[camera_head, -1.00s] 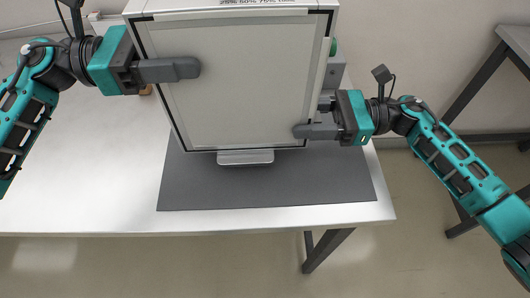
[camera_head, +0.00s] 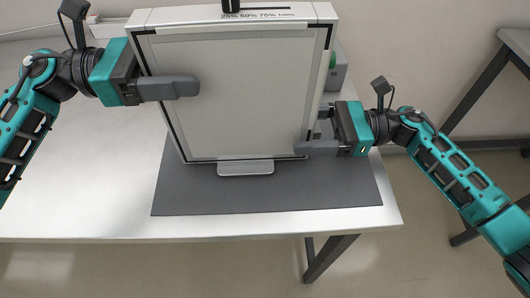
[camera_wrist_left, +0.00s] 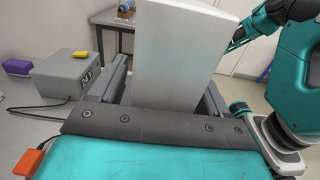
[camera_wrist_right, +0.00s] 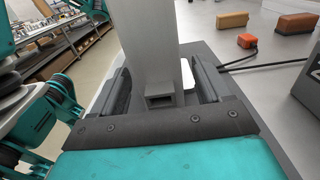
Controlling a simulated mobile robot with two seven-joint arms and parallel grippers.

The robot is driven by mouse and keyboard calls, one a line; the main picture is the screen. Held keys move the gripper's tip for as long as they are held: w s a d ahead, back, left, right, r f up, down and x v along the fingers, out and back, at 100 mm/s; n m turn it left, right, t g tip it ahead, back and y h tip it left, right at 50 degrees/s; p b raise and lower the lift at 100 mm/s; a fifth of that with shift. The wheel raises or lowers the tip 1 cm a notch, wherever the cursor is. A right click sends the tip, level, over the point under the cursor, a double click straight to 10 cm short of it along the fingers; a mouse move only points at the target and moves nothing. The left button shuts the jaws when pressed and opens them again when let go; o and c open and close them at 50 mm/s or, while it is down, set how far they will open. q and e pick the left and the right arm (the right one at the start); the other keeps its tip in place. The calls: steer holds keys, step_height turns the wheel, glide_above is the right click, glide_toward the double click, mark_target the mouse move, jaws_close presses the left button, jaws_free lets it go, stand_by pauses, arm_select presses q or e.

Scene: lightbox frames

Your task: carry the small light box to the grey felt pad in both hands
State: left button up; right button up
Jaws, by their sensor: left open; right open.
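The light box (camera_head: 240,95) is upright, its pale panel framed in black and its white foot (camera_head: 245,167) below. It appears over the grey felt pad (camera_head: 260,200); I cannot tell whether the foot touches it. My left gripper (camera_head: 190,87) is open around the box's left edge, one finger in front of the panel, the other hidden behind. My right gripper (camera_head: 312,132) is open at the lower right edge. In the left wrist view the box (camera_wrist_left: 170,60) stands between the open fingers, and in the right wrist view its edge (camera_wrist_right: 150,45) does too.
An orange block (camera_wrist_right: 247,41) and a cable lie nearby. The white table (camera_head: 80,190) is clear at left.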

steer(key=shift+d, duration=0.3)
steer(key=d, duration=1.1)
steer(key=shift+d, duration=0.2)
arm_select(q)
steer(key=a, duration=1.2)
